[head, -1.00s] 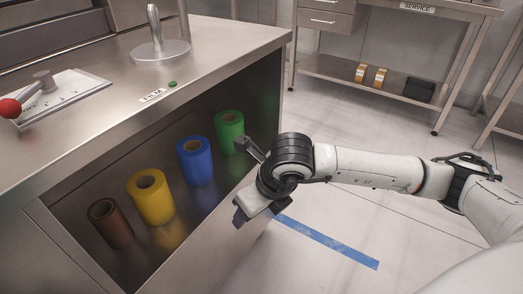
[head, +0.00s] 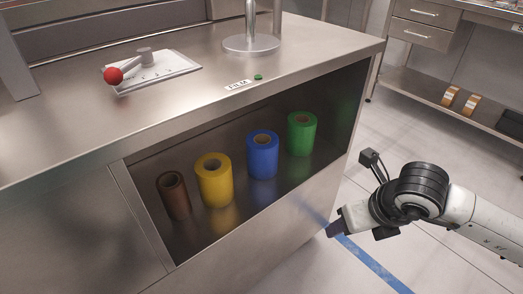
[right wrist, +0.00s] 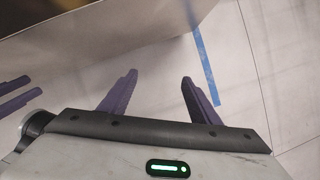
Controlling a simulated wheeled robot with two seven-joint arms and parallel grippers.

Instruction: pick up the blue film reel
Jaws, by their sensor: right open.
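The blue film reel (head: 263,155) stands upright in the open bay of the steel cabinet, between the yellow reel (head: 214,180) and the green reel (head: 301,134). My right gripper (head: 334,229) is outside the bay, low and to the right of the cabinet, apart from every reel. In the right wrist view its two fingers (right wrist: 158,98) are spread with nothing between them; floor and the cabinet's steel panel show beyond. No reel shows in the right wrist view. My left gripper is in neither view.
A brown reel (head: 174,196) stands leftmost in the bay. The cabinet top (head: 210,95) overhangs the bay and carries a red-knobbed lever (head: 114,75) and a round metal stand (head: 251,43). Blue tape (head: 375,266) marks clear floor at right. A shelf unit (head: 430,84) stands behind.

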